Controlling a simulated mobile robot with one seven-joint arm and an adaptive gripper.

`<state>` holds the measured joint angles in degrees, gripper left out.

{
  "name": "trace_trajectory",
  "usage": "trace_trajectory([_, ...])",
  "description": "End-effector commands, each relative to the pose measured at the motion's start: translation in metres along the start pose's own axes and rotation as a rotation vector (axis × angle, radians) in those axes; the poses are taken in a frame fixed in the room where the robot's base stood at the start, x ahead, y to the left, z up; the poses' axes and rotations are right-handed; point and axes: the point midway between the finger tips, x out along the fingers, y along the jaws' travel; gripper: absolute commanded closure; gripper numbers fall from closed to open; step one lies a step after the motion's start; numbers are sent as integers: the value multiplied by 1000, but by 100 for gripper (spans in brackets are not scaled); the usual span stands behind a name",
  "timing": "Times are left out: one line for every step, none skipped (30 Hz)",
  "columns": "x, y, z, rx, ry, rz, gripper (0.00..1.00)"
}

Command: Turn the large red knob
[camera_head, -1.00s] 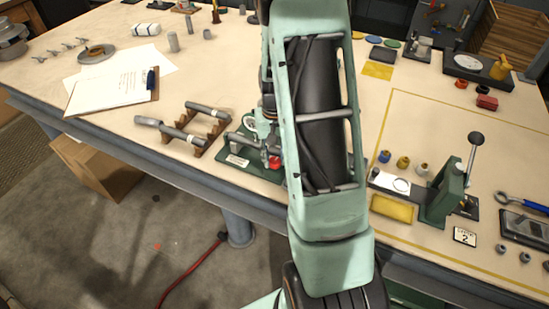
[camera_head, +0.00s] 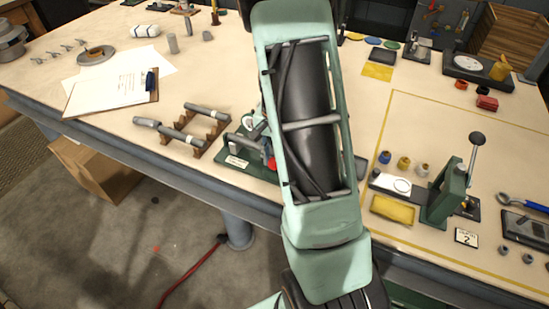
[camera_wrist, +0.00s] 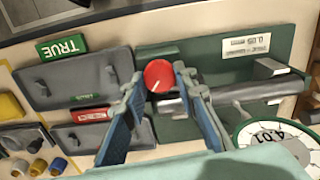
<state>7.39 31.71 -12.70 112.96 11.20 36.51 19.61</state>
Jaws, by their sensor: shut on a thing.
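The large red knob (camera_wrist: 159,76) has a pale line on its round face and sits at the edge of a green fixture (camera_wrist: 205,52) in the wrist view. My gripper (camera_wrist: 159,80) has its blue fingers on either side of the knob and is shut on it. In the head view the red knob (camera_head: 270,161) is partly visible beside my arm, which hides my gripper and part of the fixture.
A grey rod (camera_wrist: 250,92) and a round dial (camera_wrist: 275,137) reading about 4.01 lie right of the knob. A grey plate with a green TRUE label (camera_wrist: 62,47) lies left. Wooden racks with grey rods (camera_head: 185,130) stand left of the fixture.

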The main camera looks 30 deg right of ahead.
Motion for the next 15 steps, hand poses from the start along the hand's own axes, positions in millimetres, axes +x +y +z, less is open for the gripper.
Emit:
trace_trajectory([-1,0,0,3,1,-1,98])
trace_trajectory([-1,0,0,4,1,-1,98])
trace_trajectory([-1,0,0,5,1,-1,98])
trace_trajectory([-1,0,0,5,1,-1,98])
trace_trajectory([-1,0,0,5,1,-1,98])
trace_trajectory([-1,0,0,4,1,-1,98])
trace_trajectory([-1,0,0,4,1,-1,98])
trace_trajectory([-1,0,0,4,1,-1,98])
trace_trajectory([-1,0,0,4,1,-1,98])
trace_trajectory([-1,0,0,4,1,-1,98])
trace_trajectory([-1,0,0,3,1,-1,98])
trace_trajectory([-1,0,0,3,1,-1,69])
trace_trajectory([-1,0,0,3,1,-1,66])
trace_trajectory([-1,0,0,3,1,-1,66])
trace_trajectory([-1,0,0,3,1,-1,66])
